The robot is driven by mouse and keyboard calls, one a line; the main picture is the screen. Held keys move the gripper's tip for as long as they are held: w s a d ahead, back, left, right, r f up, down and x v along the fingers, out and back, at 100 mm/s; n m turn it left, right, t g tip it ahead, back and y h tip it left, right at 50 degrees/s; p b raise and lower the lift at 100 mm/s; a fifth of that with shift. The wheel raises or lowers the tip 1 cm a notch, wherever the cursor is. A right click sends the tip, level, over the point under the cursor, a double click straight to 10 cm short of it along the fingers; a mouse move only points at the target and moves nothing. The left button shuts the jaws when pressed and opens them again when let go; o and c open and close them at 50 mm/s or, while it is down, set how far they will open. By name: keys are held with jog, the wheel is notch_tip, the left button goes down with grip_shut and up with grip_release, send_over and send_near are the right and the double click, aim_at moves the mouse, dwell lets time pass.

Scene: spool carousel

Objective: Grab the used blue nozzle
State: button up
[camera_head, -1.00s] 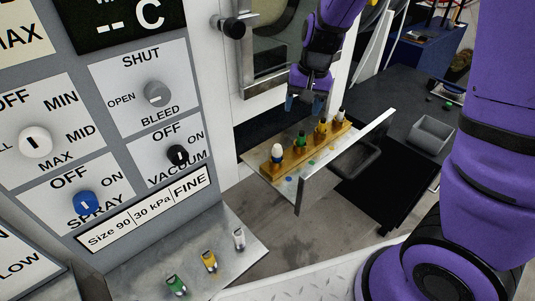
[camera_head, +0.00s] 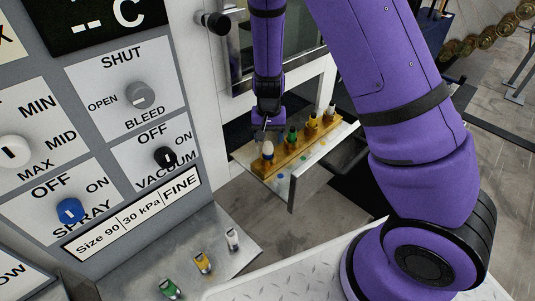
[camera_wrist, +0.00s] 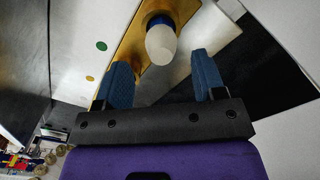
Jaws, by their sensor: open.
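The blue nozzle (camera_head: 267,151) stands upright at the near left end of a brass rack (camera_head: 290,157). It has a pale, whitish top and a dark blue band below. It also shows in the wrist view (camera_wrist: 161,41), just beyond the fingertips and between their lines. My gripper (camera_head: 265,132) is just above and beside it in the head view. In the wrist view my gripper (camera_wrist: 160,70) has its two blue fingers apart, with nothing between them. Whether a finger touches the nozzle cannot be told. The nozzle's lower part is partly hidden.
Green (camera_head: 292,136), yellow (camera_head: 312,124) and white (camera_head: 330,112) nozzles stand in the same rack. The rack sits in a pulled-out tray with an upright front panel (camera_head: 306,187). A metal shelf (camera_head: 215,226) below the knob panel (camera_head: 100,150) holds green, yellow and white nozzles.

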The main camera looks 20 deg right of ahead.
aim_at(268, 144)
jog(key=shift+a+f, duration=0.1)
jog(key=shift+f, duration=2.7)
jog(key=c, duration=1)
jog(key=shift+r, duration=0.15)
